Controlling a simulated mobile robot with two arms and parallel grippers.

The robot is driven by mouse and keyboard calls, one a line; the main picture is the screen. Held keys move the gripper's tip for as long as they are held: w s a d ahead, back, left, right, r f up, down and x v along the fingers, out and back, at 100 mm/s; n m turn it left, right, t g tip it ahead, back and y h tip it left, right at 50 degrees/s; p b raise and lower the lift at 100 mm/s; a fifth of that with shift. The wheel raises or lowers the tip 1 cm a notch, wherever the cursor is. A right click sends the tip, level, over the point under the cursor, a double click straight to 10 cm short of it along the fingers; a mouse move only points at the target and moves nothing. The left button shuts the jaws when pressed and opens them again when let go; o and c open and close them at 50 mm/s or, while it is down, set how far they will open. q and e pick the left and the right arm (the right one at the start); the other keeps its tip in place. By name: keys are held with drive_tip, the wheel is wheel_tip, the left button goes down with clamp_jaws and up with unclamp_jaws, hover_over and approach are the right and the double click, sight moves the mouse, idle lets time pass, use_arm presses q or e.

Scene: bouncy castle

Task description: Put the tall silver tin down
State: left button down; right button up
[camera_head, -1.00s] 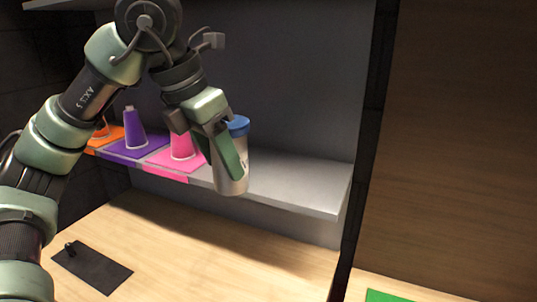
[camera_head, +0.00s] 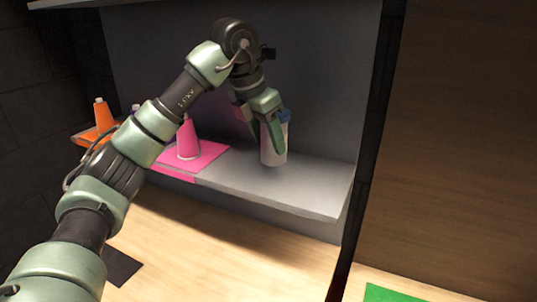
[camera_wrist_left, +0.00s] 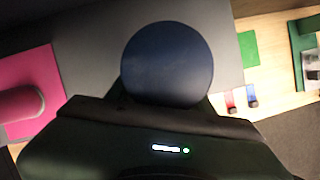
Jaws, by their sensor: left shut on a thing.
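The tall silver tin (camera_head: 274,152) has a blue lid and is upright in my left gripper (camera_head: 270,130). The gripper is shut on it from the left, its fingers at the tin's upper part. The tin is at the grey shelf (camera_head: 300,186), right of the pink mat; I cannot tell whether its base touches the shelf. In the left wrist view the round dark blue lid (camera_wrist_left: 167,63) fills the middle and hides the tin's body. My right gripper is not in view.
The shelf's right part is bare. Below are a wooden surface (camera_head: 230,245) and a green patch (camera_head: 388,293).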

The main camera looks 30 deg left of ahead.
sight(265, 151)
use_arm(q)
drive_tip(key=shift+f, duration=0.8)
wheel_tip(265, 151, down, 3)
drive_tip(key=p, duration=0.2)
drive_tip(key=shift+w+f+p, duration=0.15)
drive_tip(key=shift+f+p, duration=0.05)
drive_tip(key=shift+p, duration=0.15)
drive_tip(key=shift+f, duration=0.15)
drive_tip(key=shift+f, duration=0.1)
drive_tip(key=shift+f+b, duration=0.15)
drive_tip(key=shift+b, duration=0.15)
drive_tip(key=c, duration=0.6)
unclamp_jaws()
